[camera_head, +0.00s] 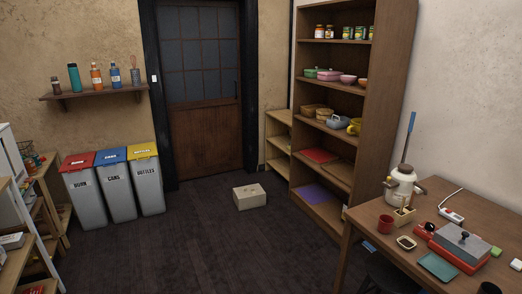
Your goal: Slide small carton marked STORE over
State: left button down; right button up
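A small pale carton (249,196) stands on the dark wooden floor in the middle of the head view, in front of the door and left of the tall shelf. It looks closed and upright, with small dark marks on its top and front. The marks are too small to read. Neither of my grippers shows in this view.
A wooden door (204,120) is behind the carton. Red, blue and yellow-lidded bins (117,195) stand at the left. A tall shelf (327,190) and a cluttered table (410,262) are at the right. The floor (190,250) around the carton is clear.

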aim_at(259, 201)
jog(key=i, duration=3.75)
jog(key=i+z, duration=0.15)
jog(key=i, duration=0.65)
jog(key=i+j+z, duration=0.1)
jog(key=i+j, duration=0.15)
jog(key=i, duration=0.5)
